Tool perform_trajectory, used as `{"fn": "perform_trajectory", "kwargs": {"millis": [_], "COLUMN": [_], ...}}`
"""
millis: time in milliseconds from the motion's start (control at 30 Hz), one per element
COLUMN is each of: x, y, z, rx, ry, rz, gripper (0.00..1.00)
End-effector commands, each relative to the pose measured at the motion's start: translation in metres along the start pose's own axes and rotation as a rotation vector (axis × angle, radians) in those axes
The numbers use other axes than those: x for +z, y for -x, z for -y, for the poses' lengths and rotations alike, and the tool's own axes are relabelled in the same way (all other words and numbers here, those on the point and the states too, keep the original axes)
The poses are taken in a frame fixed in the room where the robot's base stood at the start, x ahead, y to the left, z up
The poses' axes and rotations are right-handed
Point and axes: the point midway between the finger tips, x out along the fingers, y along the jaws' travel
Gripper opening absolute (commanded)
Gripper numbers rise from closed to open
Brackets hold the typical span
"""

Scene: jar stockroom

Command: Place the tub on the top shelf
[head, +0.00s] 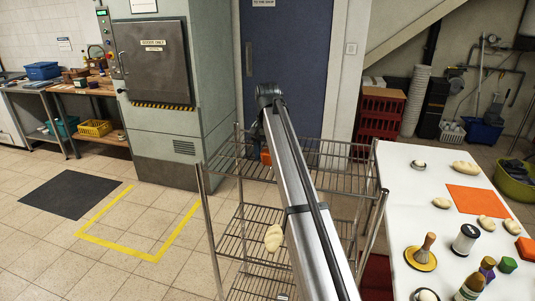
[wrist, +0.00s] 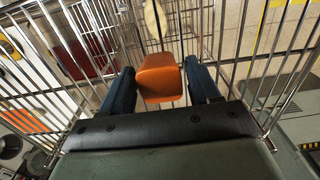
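The orange tub (wrist: 160,78) sits between the two blue fingers of my gripper (wrist: 162,88) in the wrist view. In the head view a small part of the tub (head: 265,157) shows left of my arm, at the top tier of the wire rack (head: 236,166). I cannot tell whether the tub touches the top shelf's wires.
A pale bread-like item (head: 273,238) lies on a lower rack tier. The white table (head: 418,205) at right holds an orange mat (head: 470,199), jars and rolls. Rack posts and rails surround my gripper. Red crates (head: 380,118) stand behind.

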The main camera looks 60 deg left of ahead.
Motion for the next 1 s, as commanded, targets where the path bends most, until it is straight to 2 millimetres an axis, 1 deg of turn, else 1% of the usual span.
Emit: {"fn": "perform_trajectory", "kwargs": {"millis": [33,100,133,367,467,567,667,900,1000], "x": [0.000,0.000,0.000,0.000,0.000,-0.001,-0.001,-0.001,-0.001], "y": [0.000,0.000,0.000,0.001,0.006,0.018,0.034,0.080,0.095], "z": [0.000,0.000,0.000,0.000,0.000,0.000,0.001,0.001,0.001], "rx": [0.000,0.000,0.000,0.000,0.000,0.000,-0.001,-0.001,0.000], "ry": [0.000,0.000,0.000,0.000,0.000,0.000,0.000,0.000,0.000], "rz": [0.000,0.000,0.000,0.000,-0.001,-0.001,-0.001,-0.002,-0.001], "gripper": [0.67,0.73,0.74,0.74,0.74,0.74,0.74,0.74,0.74]}}
